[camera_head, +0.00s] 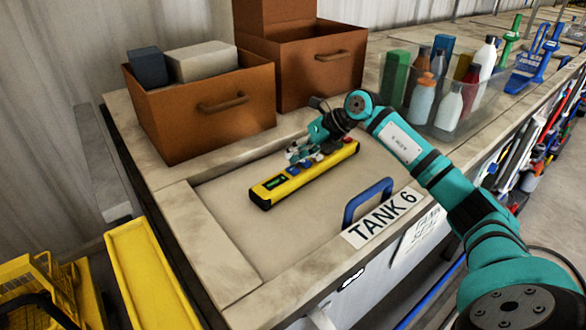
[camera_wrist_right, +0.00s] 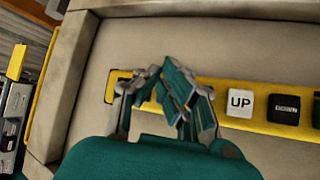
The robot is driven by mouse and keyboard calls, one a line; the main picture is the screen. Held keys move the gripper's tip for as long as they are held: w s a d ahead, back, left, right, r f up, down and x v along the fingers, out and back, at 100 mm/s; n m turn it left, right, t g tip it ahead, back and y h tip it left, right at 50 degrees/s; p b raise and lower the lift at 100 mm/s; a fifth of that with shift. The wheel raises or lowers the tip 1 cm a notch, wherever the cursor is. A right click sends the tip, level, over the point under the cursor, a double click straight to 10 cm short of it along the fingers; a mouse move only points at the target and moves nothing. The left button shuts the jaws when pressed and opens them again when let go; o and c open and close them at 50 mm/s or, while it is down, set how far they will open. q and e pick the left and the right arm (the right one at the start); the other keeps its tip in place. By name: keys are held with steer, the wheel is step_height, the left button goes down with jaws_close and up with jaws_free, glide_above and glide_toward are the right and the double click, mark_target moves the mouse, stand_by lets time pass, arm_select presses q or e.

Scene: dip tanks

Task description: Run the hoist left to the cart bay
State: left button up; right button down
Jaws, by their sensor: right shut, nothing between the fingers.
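A long yellow control pendant (camera_head: 265,192) lies on the lid of the tank marked TANK 6 (camera_head: 380,218). It has a small green display (camera_head: 275,183) near its near end and blue and red buttons partly covered by my gripper. My right gripper (camera_head: 300,152) is shut and empty, over the middle of the pendant. In the right wrist view its fingers (camera_wrist_right: 170,85) cover the left part of the pendant; a white UP button (camera_wrist_right: 240,102) and a black DOWN button (camera_wrist_right: 284,108) show beside them. Whether it touches a button I cannot tell. The hoist and my left gripper are not in view.
Two brown boxes (camera_head: 195,125) stand behind the pendant; the nearer holds blocks. A blue handle (camera_head: 368,200) stands on the lid. A clear bin of bottles (camera_head: 448,122) is at the right. A yellow tray (camera_head: 150,275) lies at the lower left, beside yellow frames.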

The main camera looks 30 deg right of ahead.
steer(key=shift+f, duration=0.1)
stand_by(0.3)
steer(key=shift+f, duration=0.3)
